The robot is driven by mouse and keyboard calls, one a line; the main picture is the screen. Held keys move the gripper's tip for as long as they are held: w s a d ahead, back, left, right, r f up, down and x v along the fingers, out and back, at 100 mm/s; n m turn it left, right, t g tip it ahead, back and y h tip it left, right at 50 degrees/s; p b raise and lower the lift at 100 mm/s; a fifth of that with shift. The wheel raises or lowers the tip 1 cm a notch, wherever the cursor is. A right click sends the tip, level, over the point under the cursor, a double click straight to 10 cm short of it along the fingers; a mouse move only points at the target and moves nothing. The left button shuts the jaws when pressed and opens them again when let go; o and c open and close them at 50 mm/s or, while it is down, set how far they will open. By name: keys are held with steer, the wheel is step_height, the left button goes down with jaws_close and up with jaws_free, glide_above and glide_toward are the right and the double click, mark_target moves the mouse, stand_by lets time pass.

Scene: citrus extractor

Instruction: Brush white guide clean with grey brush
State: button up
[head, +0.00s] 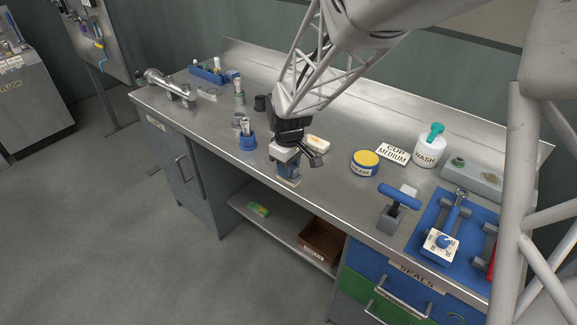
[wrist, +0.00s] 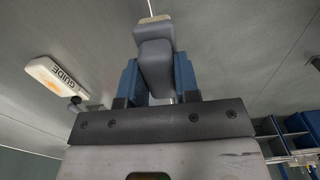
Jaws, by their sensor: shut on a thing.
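The white guide (head: 318,144) lies on the metal bench, just right of my gripper in the head view. In the wrist view the guide (wrist: 58,80) is at the left, apart from the brush, with its GUIDE lettering and an orange-brown patch on its face. My gripper (head: 288,168) is low near the bench's front edge. Its blue fingers (wrist: 158,82) are shut on the grey brush (wrist: 155,55). The brush's pale bristle end (wrist: 153,18) points away from my gripper. Whether the bristles touch the bench, I cannot tell.
A blue cup (head: 248,141) stands left of my gripper. A yellow-lidded grease tub (head: 365,161), a CUP MEDIUM sign (head: 393,154) and a wash bottle (head: 429,151) stand to the right. A blue mat (head: 428,217) with tools lies farther right.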

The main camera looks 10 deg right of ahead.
steer(key=shift+c, duration=1.2)
steer(key=shift+w+d+r+m, duration=0.1)
steer(key=shift+w+d+m, duration=0.1)
steer(key=shift+w+m, duration=0.2)
steer(key=w+d+r+m, duration=0.3)
steer(key=w+d+m, duration=0.4)
steer(key=w+m, duration=0.1)
steer(key=w+d+r+m, duration=0.2)
steer(key=w+d+m, duration=0.5)
steer(key=w+m, duration=0.1)
steer(key=shift+w+r+m, duration=0.3)
steer(key=shift+r+m, duration=0.1)
steer(key=shift+m, duration=0.2)
steer(key=shift+d+f, duration=0.1)
